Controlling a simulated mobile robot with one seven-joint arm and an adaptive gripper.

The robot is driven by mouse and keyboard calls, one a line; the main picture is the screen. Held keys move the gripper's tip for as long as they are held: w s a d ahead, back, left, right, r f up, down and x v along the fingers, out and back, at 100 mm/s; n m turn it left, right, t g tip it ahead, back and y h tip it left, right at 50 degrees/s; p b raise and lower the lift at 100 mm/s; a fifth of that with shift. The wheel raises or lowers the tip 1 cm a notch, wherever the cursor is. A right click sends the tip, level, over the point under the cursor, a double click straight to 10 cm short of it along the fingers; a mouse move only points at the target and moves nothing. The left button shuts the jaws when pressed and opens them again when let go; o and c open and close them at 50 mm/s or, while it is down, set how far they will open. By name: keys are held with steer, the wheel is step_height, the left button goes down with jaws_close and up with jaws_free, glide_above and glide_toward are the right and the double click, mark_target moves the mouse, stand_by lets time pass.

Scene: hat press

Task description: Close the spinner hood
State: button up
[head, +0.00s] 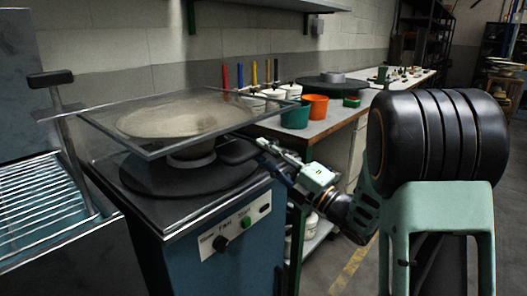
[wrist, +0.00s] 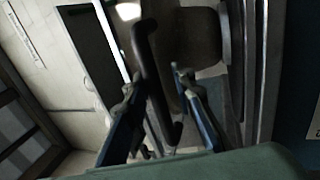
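The spinner hood (head: 110,131) is a clear, flat panel with a dark frame. It stands raised over the blue spinner cabinet (head: 233,267), with a gap between it and the top. A pale round shape (head: 170,118) shows through it, above a black disc (head: 150,184). A dark handle (head: 236,151) is at the hood's right side. My gripper (head: 264,152) is at this handle. In the wrist view a black bar (wrist: 150,62), which looks like the handle, runs between the spread fingers of my gripper (wrist: 158,82). I cannot tell whether either finger touches it.
A control plate with a black knob (head: 221,243) is on the cabinet front. A wire rack (head: 40,200) stands at the left. Behind is a bench with an orange pot (head: 315,106), a green pot (head: 296,116) and several white pots. Open floor (head: 350,262) lies at the right.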

steer(key=v, duration=1.2)
